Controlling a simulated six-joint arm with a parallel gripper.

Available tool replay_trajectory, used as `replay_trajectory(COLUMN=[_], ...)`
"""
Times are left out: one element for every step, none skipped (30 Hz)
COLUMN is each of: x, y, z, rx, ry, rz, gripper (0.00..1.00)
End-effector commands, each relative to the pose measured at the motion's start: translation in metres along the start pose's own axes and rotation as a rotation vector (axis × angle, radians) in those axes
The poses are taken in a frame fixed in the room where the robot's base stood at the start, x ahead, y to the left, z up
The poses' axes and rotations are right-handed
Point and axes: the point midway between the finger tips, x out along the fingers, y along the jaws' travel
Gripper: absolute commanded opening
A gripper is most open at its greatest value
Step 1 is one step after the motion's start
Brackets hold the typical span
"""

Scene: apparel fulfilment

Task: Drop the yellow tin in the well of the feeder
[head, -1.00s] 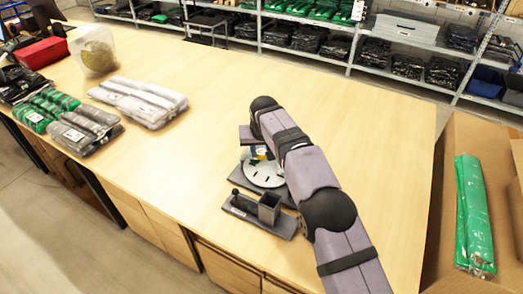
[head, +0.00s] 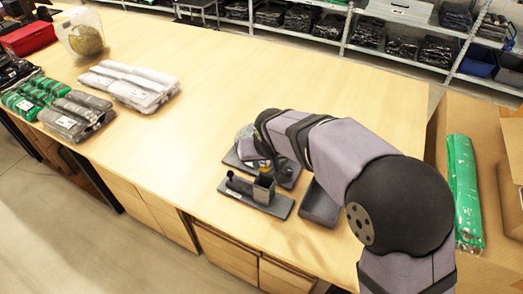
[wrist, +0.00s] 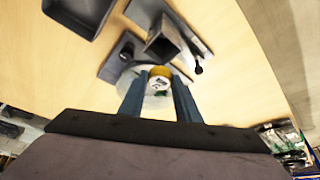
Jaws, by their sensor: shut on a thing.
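The yellow tin (wrist: 160,73) has a yellow top and a pale side. It sits between the two blue fingers of my gripper (wrist: 158,84), which is shut on it. The feeder (head: 276,207) is a dark grey base with a square, open-topped well (head: 264,188) and a ball-ended lever. In the wrist view the well (wrist: 162,45) shows just beyond the tin. The tin is outside the well opening, and I cannot tell the gap between them.
A dark base with a pale disc (head: 243,148) lies behind the feeder, partly hidden by my arm. A grey tray (head: 320,207) sits right of the feeder. Bagged garments (head: 130,85) lie at the left. The middle of the table is clear.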

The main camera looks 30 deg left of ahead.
Motion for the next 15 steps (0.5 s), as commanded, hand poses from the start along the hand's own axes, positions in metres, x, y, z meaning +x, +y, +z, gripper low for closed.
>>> replay_trajectory(x=[-0.0019, -0.0023, -0.0029, -0.0032, -0.0034, -0.0036, -0.0036, -0.0035, -0.0031, -0.0027, -0.0021, -0.0011, -0.0001, 0.0010, 0.0028], y=[0.0004, 0.0006, 0.0008, 0.0009, 0.0010, 0.0011, 0.0011, 0.0011, 0.0011, 0.0011, 0.0011, 0.0011, 0.0012, 0.0012, 0.0012], z=[0.0036, 0.0051, 0.0064, 0.0073, 0.0080, 0.0085, 0.0087, 0.0088, 0.0089, 0.0091, 0.0093, 0.0097, 0.0101, 0.0106, 0.0114], rx=[-0.001, -0.001, 0.000, -0.001, -0.001, -0.001, -0.001, -0.001, -0.001, -0.001, -0.001, -0.001, -0.001, -0.001, -0.001], ry=[0.000, -0.001, 0.000, 0.000, 0.000, 0.000, 0.000, 0.000, 0.000, 0.000, 0.000, -0.001, -0.001, -0.001, -0.001], rz=[-0.001, -0.001, -0.001, -0.002, -0.002, -0.002, -0.002, -0.002, -0.002, -0.002, -0.002, -0.002, -0.002, -0.002, -0.002], gripper=[0.08, 0.08, 0.08, 0.08, 0.08, 0.08, 0.08, 0.08, 0.08, 0.08, 0.08, 0.08, 0.08, 0.08, 0.08])
